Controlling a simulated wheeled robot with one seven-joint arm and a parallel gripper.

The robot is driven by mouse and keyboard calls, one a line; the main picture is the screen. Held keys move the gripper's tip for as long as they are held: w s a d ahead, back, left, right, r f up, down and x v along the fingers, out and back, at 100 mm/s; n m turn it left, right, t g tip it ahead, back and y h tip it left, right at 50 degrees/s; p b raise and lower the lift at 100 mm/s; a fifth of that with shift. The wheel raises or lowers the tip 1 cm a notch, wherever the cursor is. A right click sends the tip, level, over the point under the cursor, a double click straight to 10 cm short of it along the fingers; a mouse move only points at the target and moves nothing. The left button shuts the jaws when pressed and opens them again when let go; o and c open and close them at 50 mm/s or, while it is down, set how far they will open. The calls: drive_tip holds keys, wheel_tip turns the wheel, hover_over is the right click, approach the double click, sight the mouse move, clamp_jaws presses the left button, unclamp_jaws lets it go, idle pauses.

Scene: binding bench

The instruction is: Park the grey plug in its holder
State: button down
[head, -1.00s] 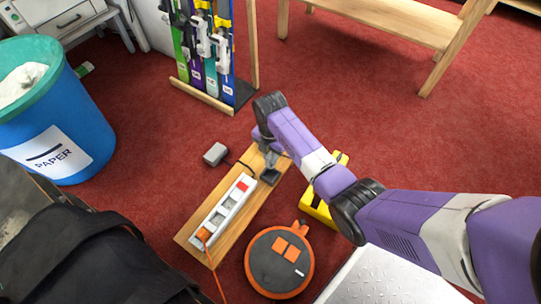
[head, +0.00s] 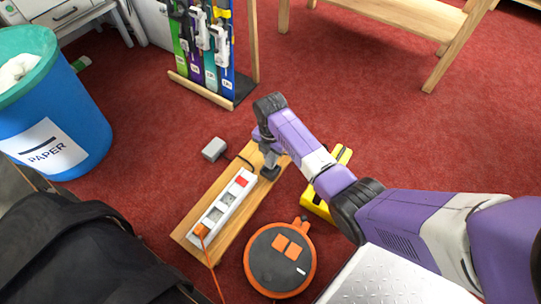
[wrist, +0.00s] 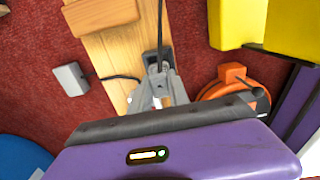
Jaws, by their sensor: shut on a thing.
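The grey plug is mostly hidden between the fingers of my gripper (wrist: 160,88), which are shut on it. A dark cable (wrist: 159,30) runs up the wrist picture from the fingertips. A dark grey block (head: 270,172), which looks like the holder, sits at the far end of the wooden board (head: 240,222). My gripper (head: 269,160) is right at this block, pointing down. I cannot tell whether the plug is inside the block or just above it.
A white power strip (head: 221,212) with an orange plug (head: 201,230) lies on the board. A grey box (head: 214,149) with a black cable lies left. An orange cable reel (head: 279,258) and a yellow object (head: 320,205) stand right. A blue bin (head: 80,120) stands far left.

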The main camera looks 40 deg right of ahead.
sight(270, 156)
drive_tip(key=shift+f+b, duration=0.7)
drive_tip(key=shift+f, duration=1.6)
idle(4.1)
drive_tip(key=c, duration=1.2)
unclamp_jaws()
drive_tip(key=shift+o, duration=0.2)
wheel_tip(270, 156, up, 8)
drive_tip(key=p, duration=0.5)
drive_tip(key=shift+f, duration=0.1)
